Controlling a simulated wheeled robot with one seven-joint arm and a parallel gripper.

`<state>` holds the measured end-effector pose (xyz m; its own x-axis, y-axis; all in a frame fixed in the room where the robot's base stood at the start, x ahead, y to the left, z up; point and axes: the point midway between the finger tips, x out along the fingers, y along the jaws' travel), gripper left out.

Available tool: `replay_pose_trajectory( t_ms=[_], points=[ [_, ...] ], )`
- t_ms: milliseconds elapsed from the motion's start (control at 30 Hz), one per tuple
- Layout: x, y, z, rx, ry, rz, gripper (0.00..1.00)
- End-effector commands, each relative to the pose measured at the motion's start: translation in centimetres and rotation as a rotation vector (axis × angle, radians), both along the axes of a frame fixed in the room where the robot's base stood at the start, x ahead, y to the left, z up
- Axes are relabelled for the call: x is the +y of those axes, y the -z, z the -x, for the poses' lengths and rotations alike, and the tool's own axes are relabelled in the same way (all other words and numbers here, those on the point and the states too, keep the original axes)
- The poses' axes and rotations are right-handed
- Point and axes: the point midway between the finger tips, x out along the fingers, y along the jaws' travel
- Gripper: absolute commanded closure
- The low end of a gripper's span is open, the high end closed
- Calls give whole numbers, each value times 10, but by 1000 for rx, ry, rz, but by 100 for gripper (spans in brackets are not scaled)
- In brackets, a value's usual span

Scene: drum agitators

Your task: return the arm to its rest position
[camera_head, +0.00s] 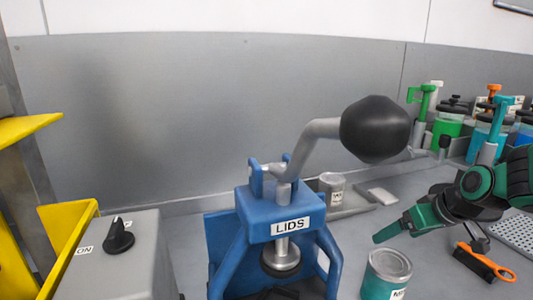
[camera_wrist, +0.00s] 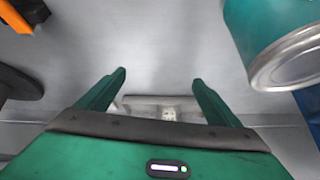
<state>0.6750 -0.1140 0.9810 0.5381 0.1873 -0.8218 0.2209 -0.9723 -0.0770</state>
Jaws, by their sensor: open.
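My gripper (camera_head: 388,230) is at the right in the head view, green and black, with its fingers pointing left above the grey bench (camera_head: 340,240). In the wrist view my gripper (camera_wrist: 160,76) has its two green fingers spread wide with nothing between them. A teal can (camera_head: 386,273) with a silver lid stands on the bench just in front of the fingers, apart from them. The teal can also shows at the upper right of the wrist view (camera_wrist: 272,30).
A blue press marked LIDS (camera_head: 270,222), with a black-knobbed lever (camera_head: 375,130), stands left of my gripper. A brush with an orange handle (camera_head: 484,262) lies at the right. Several coloured jars (camera_head: 448,128) stand behind. A grey switch box (camera_head: 115,262) is at the left.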

Motion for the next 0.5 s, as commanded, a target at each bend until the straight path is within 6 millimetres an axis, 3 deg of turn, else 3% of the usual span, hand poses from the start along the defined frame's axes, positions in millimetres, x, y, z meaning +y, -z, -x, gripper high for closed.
replay_pose_trajectory(
  t_ms=[100, 300, 400, 500],
  points=[
    [-25, 6, 62, 169, 155, 22, 14],
    [-53, 10, 168, 425, 453, 12, 14],
    [-58, 8, 211, 523, 583, -6, 14],
    [-59, 7, 241, 588, 675, -23, 14]
  ],
)
